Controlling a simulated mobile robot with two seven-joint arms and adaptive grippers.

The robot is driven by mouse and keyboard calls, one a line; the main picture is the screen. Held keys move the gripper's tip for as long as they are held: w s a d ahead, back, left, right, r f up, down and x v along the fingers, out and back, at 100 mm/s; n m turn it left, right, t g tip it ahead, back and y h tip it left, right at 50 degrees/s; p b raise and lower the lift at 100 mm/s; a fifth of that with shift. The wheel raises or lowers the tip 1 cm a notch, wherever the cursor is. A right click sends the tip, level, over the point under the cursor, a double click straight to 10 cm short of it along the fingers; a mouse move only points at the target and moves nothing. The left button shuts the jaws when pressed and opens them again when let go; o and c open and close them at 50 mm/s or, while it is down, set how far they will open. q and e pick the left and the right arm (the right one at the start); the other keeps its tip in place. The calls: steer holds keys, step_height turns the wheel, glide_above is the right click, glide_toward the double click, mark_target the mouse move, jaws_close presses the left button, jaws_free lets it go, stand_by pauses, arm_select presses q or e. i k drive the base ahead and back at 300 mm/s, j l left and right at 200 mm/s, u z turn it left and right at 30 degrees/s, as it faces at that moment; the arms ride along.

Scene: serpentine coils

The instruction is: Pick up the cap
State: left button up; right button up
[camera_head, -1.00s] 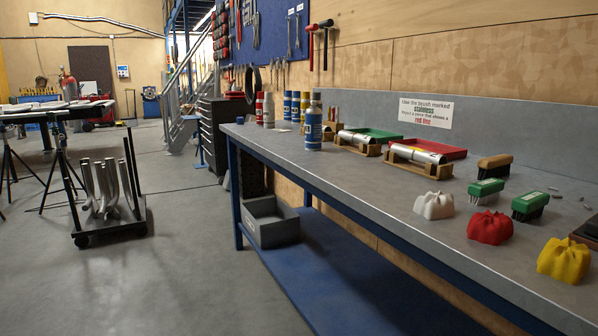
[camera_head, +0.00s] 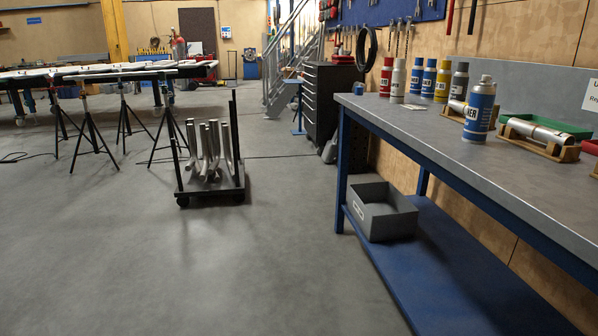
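A blue and white spray can (camera_head: 479,112) stands upright near the front edge of the workbench (camera_head: 440,140), with a grey top. Several more cans stand behind it, among them a red can (camera_head: 386,78), a white can (camera_head: 398,82) and a dark grey can (camera_head: 459,82). A small flat white item (camera_head: 414,107) lies on the bench near them. Neither of my grippers is in view.
A wooden cradle (camera_head: 539,146) holds a silver tube beside a green tray (camera_head: 548,124). A grey bin (camera_head: 382,214) sits on the blue lower shelf (camera_head: 440,270). A cart (camera_head: 212,188) with bent pipes stands left. The floor in front is clear.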

mark_target(359, 91)
steer(key=i+j+u, duration=0.15)
steer(key=i, duration=0.65)
steer(key=i+j+u, duration=0.2)
steer(key=i, duration=0.6)
steer(key=i+l, duration=0.1)
steer(key=i, duration=1.65)
steer(key=i+z, duration=0.35)
steer(key=i+j+z, duration=0.2)
steer(key=i+z, duration=0.15)
steer(key=i, duration=0.15)
steer(key=i+j+z, duration=0.45)
steer(key=z, duration=0.4)
steer(key=i+j+z, duration=0.25)
steer(key=z, duration=0.2)
steer(key=i+j+z, duration=0.2)
steer(key=z, duration=0.3)
